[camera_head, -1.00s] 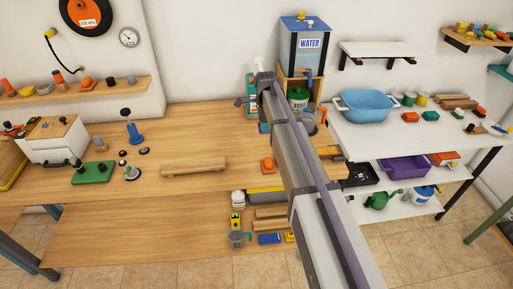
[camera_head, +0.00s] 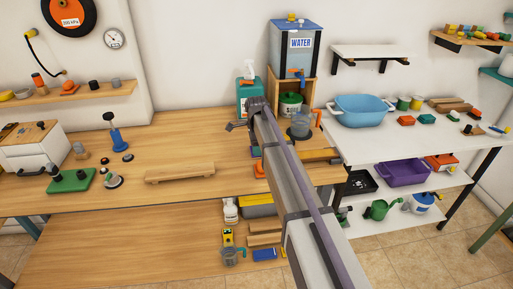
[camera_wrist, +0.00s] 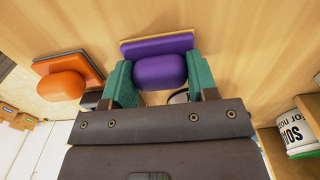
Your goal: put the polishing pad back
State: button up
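In the wrist view, a purple pad (camera_wrist: 158,43) with a rounded purple grip (camera_wrist: 160,72) is between my gripper's (camera_wrist: 161,78) teal fingers. The fingers lie against both sides of the grip with no visible gap. The pad is over the wooden bench; I cannot tell whether it rests on it. An orange pad (camera_wrist: 62,84) of similar shape lies to the left. In the head view the orange pad (camera_head: 259,170) shows beside my arm, which hides most of the purple one and my fingertips.
A soap tub (camera_wrist: 298,134) is at the right in the wrist view. In the head view, a teal spray bottle (camera_head: 248,94) and the water stand (camera_head: 299,52) are behind my arm. A wooden block (camera_head: 180,174) lies left; the bench (camera_head: 200,145) between is clear.

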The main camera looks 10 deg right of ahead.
jog(key=o, duration=0.4)
jog(key=shift+o, duration=0.2)
notch_tip(320, 180, up, 13)
jog(key=p, duration=1.3)
jog(key=s+n, duration=1.8)
jog(key=s, duration=1.6)
jog(key=shift+f+n, duration=0.3)
jog(key=shift+w, duration=0.1)
